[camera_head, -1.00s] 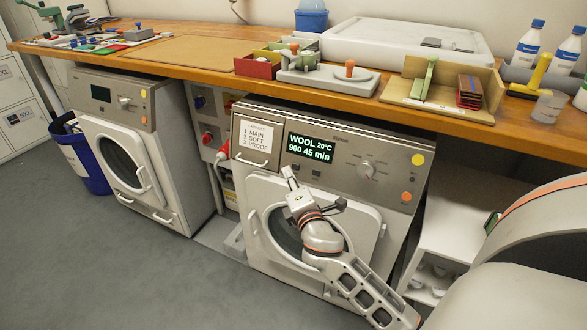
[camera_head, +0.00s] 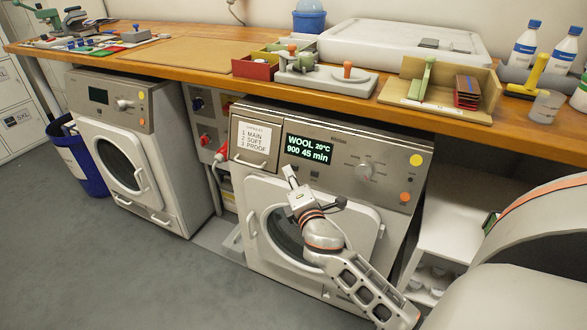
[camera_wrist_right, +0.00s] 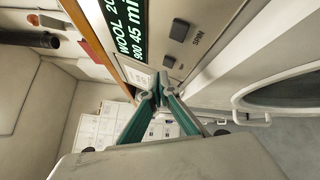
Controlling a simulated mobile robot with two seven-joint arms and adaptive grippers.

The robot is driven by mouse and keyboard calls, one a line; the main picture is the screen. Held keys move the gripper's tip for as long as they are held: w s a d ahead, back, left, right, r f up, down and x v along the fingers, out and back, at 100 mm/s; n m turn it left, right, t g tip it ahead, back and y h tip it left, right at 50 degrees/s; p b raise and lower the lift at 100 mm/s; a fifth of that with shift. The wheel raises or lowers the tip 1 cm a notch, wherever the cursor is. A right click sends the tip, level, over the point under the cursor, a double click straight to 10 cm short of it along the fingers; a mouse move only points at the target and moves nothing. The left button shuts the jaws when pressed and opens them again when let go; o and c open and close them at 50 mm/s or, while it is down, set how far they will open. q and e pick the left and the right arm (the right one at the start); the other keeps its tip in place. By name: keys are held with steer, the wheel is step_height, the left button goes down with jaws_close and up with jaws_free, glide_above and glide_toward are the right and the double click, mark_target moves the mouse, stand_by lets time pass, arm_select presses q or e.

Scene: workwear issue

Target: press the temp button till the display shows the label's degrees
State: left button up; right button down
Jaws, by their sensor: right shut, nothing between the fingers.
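The right-hand washer's display (camera_head: 308,149) reads WOOL 20°C, 900, 45 min; it also shows, partly cut off, in the wrist view (camera_wrist_right: 130,32). Below it are two dark square buttons. One (camera_wrist_right: 180,31) has SPIN printed beside it. The other (camera_wrist_right: 168,61) is nearer my fingertips, and its lettering is hidden; I take it as the temp button. My right gripper (camera_head: 289,172) is shut and empty, its tips just below the display near that button. I cannot tell whether they touch it. My left gripper is not in view. No label with degrees is readable.
The washer's drawer (camera_head: 252,142), round dial (camera_head: 365,171) and door (camera_head: 285,225) are close around my right gripper. The worktop (camera_head: 215,75) overhangs the panel. A second washer (camera_head: 125,150) stands to the left. The grey floor (camera_head: 110,260) in front is clear.

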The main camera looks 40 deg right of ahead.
steer(key=shift+d, duration=0.1)
stand_by(0.7)
steer(key=shift+w+d+f, duration=0.15)
steer(key=shift+d, duration=0.1)
steer(key=shift+w+d+f, duration=0.1)
steer(key=shift+w+d, duration=0.05)
steer(key=shift+d, duration=0.2)
stand_by(0.7)
steer(key=shift+a, duration=0.15)
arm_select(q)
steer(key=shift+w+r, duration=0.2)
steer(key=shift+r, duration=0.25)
arm_select(e)
steer(key=shift+s+a+r, duration=0.25)
steer(key=shift+s+a, duration=0.05)
steer(key=shift+a, duration=0.25)
steer(key=shift+a, duration=0.1)
